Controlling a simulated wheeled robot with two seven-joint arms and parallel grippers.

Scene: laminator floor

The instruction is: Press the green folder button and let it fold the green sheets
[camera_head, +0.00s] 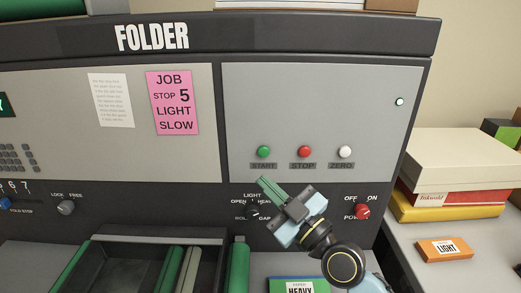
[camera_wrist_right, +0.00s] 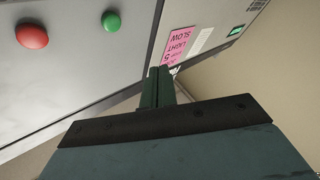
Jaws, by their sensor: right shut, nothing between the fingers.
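The green START button (camera_head: 264,151) is on the grey front panel of the folder (camera_head: 330,75), left of the red STOP button (camera_head: 304,151) and the white ZERO button (camera_head: 345,152). My right gripper (camera_head: 264,183) is shut and empty, its green fingertips a little below the START button and its label, in front of the panel. In the right wrist view the shut fingers (camera_wrist_right: 157,75) point up, with the green button (camera_wrist_right: 111,21) and the red button (camera_wrist_right: 31,33) to their left. I cannot tell any contact with the panel. My left gripper is not in view. No green sheets can be made out.
A pink job note (camera_head: 173,102) is on the left panel. Below are a LOCK/FREE knob (camera_head: 67,207), a red power knob (camera_head: 362,211) and a dark tray with green rollers (camera_head: 190,270). Boxes (camera_head: 455,165) and an orange LIGHT pack (camera_head: 444,249) lie on the right table.

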